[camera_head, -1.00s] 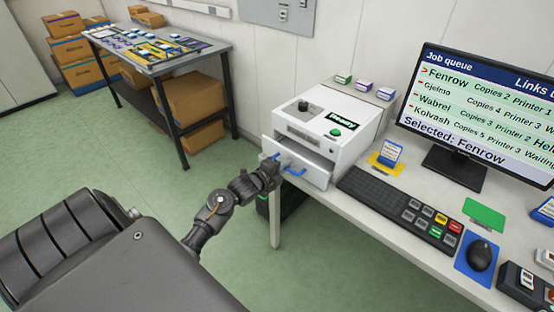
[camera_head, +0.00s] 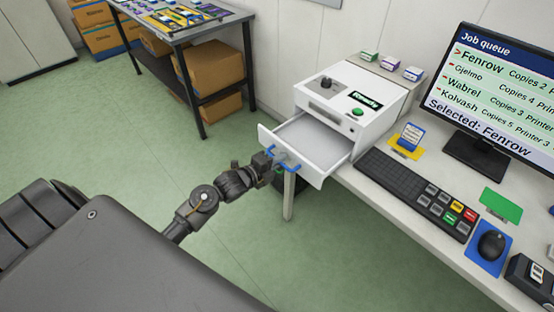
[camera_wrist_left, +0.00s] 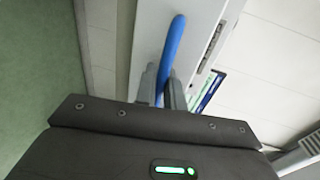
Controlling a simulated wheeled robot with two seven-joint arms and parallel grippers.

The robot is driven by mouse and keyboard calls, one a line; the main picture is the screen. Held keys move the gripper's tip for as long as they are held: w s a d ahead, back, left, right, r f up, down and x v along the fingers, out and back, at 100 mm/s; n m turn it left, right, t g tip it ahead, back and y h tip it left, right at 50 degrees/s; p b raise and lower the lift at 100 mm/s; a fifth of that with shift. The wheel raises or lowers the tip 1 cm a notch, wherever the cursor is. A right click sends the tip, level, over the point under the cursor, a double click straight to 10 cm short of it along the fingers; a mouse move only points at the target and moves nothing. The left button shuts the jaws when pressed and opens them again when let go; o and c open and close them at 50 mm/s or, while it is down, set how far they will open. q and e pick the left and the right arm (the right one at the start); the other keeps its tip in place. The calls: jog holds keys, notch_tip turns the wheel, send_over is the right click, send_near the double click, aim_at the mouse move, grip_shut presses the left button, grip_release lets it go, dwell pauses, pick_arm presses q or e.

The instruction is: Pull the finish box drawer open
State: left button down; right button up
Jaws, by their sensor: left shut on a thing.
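The finish box (camera_head: 352,105) is a white unit on the desk with a black knob, a green button and a small dark display. Its drawer (camera_head: 310,137) stands well out from the front, and its grey inside shows empty. My left gripper (camera_head: 274,160) is shut on the blue drawer handle (camera_head: 291,166) at the drawer's front. In the left wrist view the blue handle (camera_wrist_left: 172,50) runs between the two fingers (camera_wrist_left: 162,88). My right gripper is not in view.
A keyboard (camera_head: 396,182) and a key pad (camera_head: 445,211) lie right of the box, before the monitor (camera_head: 490,100). Small boxes (camera_head: 391,63) stand behind. A side table (camera_head: 185,38) is at the back left. Green floor is clear.

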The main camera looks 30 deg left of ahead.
pick_arm(q)
jog(key=c, duration=1.8)
grip_release()
jog(key=b+v, duration=0.1)
jog(key=v, duration=0.9)
jog(key=shift+s+a+r, duration=0.1)
jog(key=shift+s, duration=0.25)
